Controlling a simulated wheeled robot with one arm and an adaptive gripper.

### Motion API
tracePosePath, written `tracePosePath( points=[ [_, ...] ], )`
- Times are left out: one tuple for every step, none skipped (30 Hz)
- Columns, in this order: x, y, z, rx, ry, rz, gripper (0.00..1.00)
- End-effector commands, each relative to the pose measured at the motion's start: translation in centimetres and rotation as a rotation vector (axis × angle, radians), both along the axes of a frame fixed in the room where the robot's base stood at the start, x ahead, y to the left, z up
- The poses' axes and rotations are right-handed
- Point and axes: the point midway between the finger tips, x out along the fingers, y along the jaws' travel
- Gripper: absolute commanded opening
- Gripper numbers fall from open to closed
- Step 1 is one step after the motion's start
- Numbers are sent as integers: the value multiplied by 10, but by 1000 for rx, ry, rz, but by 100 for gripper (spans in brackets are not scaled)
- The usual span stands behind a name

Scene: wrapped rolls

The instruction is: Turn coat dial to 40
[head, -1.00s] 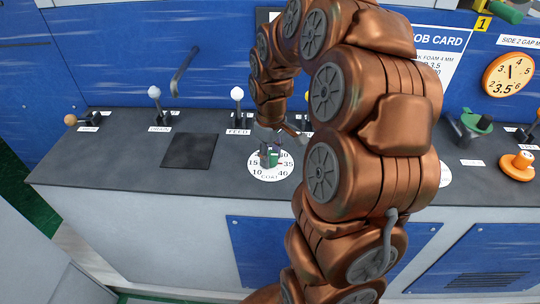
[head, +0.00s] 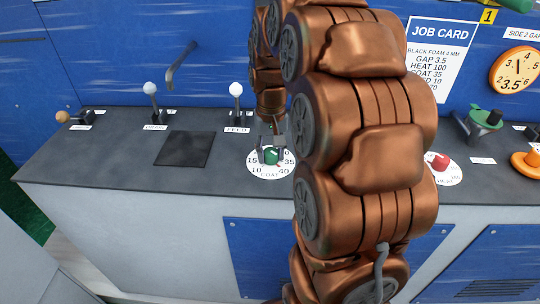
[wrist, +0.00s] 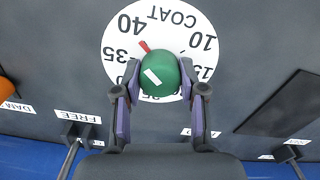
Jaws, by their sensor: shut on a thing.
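The coat dial has a round white face (head: 252,170) with black numbers, and it also shows in the wrist view (wrist: 112,45). Its green knob (wrist: 158,75) has a white line and a red pointer (wrist: 144,46). The pointer aims up-left in the wrist view, toward the side with 35 and 40; it looks between them, but the slanted view hides the exact reading. My gripper (wrist: 160,92) is shut on the knob, one finger on each side. In the head view my gripper (head: 271,152) stands over the dial. The lower numbers are partly hidden by the fingers.
White-knobbed levers (head: 236,90) stand behind and left of the dial. A dark square plate (head: 184,149) lies to the left. A red-knobbed dial (head: 438,160) and orange knob (head: 527,160) are to the right. A job card (head: 440,60) hangs behind and reads COAT 35.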

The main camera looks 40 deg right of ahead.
Motion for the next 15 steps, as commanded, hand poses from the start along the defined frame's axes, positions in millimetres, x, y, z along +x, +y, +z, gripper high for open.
tracePosePath(
  points=[
    [0, 0, -1, 1, 0, -21, 6],
    [0, 0, -1, 1, 0, -31, 6],
    [0, 0, -1, 2, -1, -44, 6],
    [0, 0, -1, 1, 0, -53, 6],
    [0, 0, 0, 1, 0, -60, 6],
    [0, 0, 0, 1, 0, -67, 6],
    [0, 0, 0, 1, 0, -72, 6],
    [0, 0, 0, 0, 1, -76, 6],
    [0, 0, 0, 1, 2, -81, 6],
    [0, 0, 0, 1, 2, -84, 6],
    [0, 1, 0, 1, 2, -86, 6],
    [0, 1, 0, 1, 2, -87, 6],
    [0, 1, 0, 1, 2, -88, 6],
    [0, 1, 0, 2, 1, -89, 6],
    [0, 1, 0, 2, 1, -89, 6]
  ],
)
